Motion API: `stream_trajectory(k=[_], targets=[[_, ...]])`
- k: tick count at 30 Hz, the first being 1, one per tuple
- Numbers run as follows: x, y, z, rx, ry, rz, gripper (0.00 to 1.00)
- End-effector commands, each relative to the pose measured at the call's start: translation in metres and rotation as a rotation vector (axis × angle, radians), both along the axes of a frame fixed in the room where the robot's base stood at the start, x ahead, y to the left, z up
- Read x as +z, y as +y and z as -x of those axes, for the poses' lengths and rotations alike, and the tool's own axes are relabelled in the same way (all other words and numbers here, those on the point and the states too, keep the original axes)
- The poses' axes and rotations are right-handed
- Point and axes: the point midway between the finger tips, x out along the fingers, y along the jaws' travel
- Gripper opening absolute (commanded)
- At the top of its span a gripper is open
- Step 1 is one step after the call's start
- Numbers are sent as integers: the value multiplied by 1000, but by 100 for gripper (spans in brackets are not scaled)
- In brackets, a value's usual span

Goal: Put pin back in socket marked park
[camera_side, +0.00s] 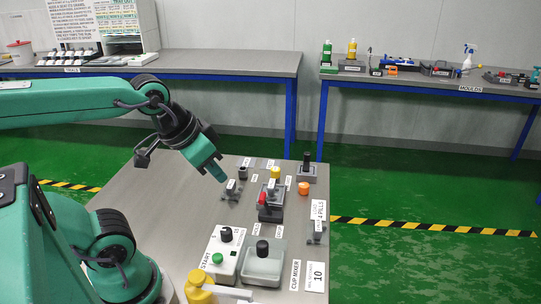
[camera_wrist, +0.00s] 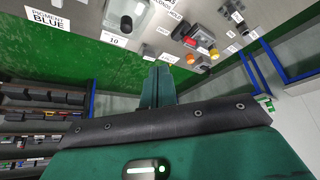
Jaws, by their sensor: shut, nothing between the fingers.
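My gripper (camera_side: 222,179) is shut and empty, above the far left part of the grey worktable. In the wrist view its green fingers (camera_wrist: 157,72) lie together with nothing between them. A dark upright peg (camera_side: 306,158) stands in a grey block (camera_side: 307,175) at the far right; I cannot tell whether it is the task's pin. A small grey block with a white label (camera_side: 232,188) sits just below and right of the fingertips, apart from them. Several small white labels lie among the fixtures, too small to read, so I cannot tell which socket is marked park.
A red part (camera_side: 263,198) sits on a dark block mid-table, with a yellow part (camera_side: 275,172) behind and an orange one (camera_side: 303,188) to the right. A box with a green button (camera_side: 218,258) and a grey tray (camera_side: 276,270) stand nearer. The table's left side looks clear.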

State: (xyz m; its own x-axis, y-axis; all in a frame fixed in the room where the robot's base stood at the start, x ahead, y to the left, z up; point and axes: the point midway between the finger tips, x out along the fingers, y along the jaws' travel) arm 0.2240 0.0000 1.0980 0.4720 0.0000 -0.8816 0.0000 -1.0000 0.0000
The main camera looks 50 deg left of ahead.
Motion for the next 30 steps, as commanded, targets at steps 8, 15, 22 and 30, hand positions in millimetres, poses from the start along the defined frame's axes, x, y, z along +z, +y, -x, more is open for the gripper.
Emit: stream_trajectory(k=[8, 15, 22, 30], targets=[[0, 0, 0, 0, 0, 0, 0], [1, 1, -2, 6, 3, 2, 43], [7, 5, -15, 39, 27, 10, 51], [17, 15, -47, 117, 78, 32, 51]])
